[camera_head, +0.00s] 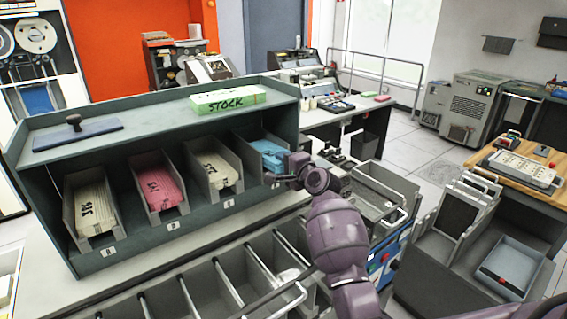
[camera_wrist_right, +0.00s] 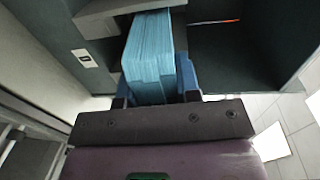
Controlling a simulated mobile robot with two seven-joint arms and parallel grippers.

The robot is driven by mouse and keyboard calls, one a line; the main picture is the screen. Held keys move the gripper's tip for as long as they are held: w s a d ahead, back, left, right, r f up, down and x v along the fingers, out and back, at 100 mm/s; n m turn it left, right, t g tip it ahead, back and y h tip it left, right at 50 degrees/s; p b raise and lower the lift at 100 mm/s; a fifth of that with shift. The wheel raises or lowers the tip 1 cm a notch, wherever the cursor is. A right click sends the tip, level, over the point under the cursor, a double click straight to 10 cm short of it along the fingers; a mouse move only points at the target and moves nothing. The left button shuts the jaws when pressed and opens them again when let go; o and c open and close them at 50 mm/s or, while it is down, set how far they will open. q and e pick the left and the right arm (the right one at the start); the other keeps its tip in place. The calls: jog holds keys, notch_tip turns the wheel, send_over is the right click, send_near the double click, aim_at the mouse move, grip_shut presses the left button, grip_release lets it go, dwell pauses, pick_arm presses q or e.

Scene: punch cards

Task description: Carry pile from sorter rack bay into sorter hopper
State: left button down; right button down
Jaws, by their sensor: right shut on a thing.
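The blue pile of cards (camera_head: 268,154) lies in the rightmost bay of the dark green sorter rack (camera_head: 150,114). In the right wrist view the blue pile (camera_wrist_right: 150,50) stands between the blue fingers of my right gripper (camera_wrist_right: 157,82), which is shut on it. The far end of the pile is still inside the grey bay tray (camera_wrist_right: 100,14). In the head view my right gripper (camera_head: 285,172) is at the front of that bay, partly hidden by its own wrist. I cannot tell for certain which part is the sorter hopper. My left gripper is out of view.
Other bays hold cream piles (camera_head: 90,205) (camera_head: 213,168) and a pink pile (camera_head: 157,184). A green STOCK box (camera_head: 228,101) lies on the rack top. Grey divided pockets (camera_head: 215,285) run below the rack. A grey metal tray (camera_head: 372,200) stands right of my wrist.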

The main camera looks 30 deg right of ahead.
jog(key=shift+r, duration=0.1)
jog(key=shift+s+d, duration=0.1)
jog(key=shift+s, duration=0.45)
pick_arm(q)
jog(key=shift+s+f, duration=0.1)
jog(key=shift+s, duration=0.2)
pick_arm(e)
jog(key=s+d, duration=0.2)
jog(key=s, duration=1.6)
jog(key=shift+s+d, duration=0.15)
jog(key=shift+d, duration=0.1)
pick_arm(q)
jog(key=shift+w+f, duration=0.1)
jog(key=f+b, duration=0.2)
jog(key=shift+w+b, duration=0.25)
jog(key=shift+b, duration=0.15)
pick_arm(e)
jog(key=shift+t, duration=0.6)
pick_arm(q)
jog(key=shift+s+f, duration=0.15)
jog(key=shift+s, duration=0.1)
pick_arm(e)
jog(key=shift+d, duration=0.1)
